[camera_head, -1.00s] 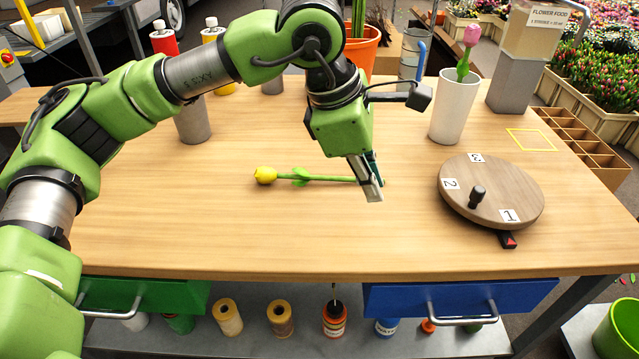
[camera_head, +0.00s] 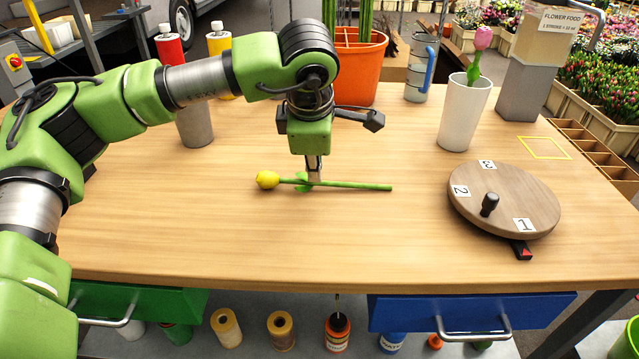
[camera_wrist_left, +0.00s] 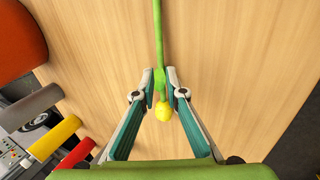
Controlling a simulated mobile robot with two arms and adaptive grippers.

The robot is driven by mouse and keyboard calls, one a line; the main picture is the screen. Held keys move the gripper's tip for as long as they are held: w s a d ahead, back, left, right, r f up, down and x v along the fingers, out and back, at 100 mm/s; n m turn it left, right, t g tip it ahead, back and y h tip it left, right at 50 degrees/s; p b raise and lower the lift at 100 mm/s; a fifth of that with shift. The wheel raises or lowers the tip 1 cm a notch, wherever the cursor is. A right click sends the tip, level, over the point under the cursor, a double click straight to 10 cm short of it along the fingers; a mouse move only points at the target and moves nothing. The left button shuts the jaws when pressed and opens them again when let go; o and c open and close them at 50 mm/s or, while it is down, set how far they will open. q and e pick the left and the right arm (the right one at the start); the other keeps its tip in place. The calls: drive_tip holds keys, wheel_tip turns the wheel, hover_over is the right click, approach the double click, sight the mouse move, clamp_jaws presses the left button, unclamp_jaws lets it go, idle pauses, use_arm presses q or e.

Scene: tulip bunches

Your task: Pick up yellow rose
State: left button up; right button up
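The yellow rose (camera_head: 267,180) is a yellow bud on a green stem with small leaves, lying on the wooden table (camera_head: 200,240) with its bud to the left. My left gripper (camera_head: 314,177) points down over the stem near the leaves, just right of the bud. In the left wrist view, the yellow bud (camera_wrist_left: 164,111) and the stem show between the two fingers of the left gripper (camera_wrist_left: 160,78). The fingers are apart, one on each side of the stem. Whether they touch the leaves is unclear. My right gripper is out of view.
A white vase (camera_head: 463,115) with a pink tulip (camera_head: 481,40) stands at the back right. A round wooden turntable (camera_head: 530,195) with numbered labels lies on the right. An orange bucket (camera_head: 355,75) is behind my gripper. The front middle of the table is clear.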

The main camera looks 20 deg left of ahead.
sight(317, 191)
use_arm(q)
drive_tip(key=x, duration=0.4)
drive_tip(key=shift+d+f, duration=0.2)
drive_tip(key=shift+f, duration=0.05)
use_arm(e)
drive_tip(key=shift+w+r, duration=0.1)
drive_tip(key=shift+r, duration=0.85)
use_arm(q)
drive_tip(key=shift+c, duration=0.4)
clamp_jaws()
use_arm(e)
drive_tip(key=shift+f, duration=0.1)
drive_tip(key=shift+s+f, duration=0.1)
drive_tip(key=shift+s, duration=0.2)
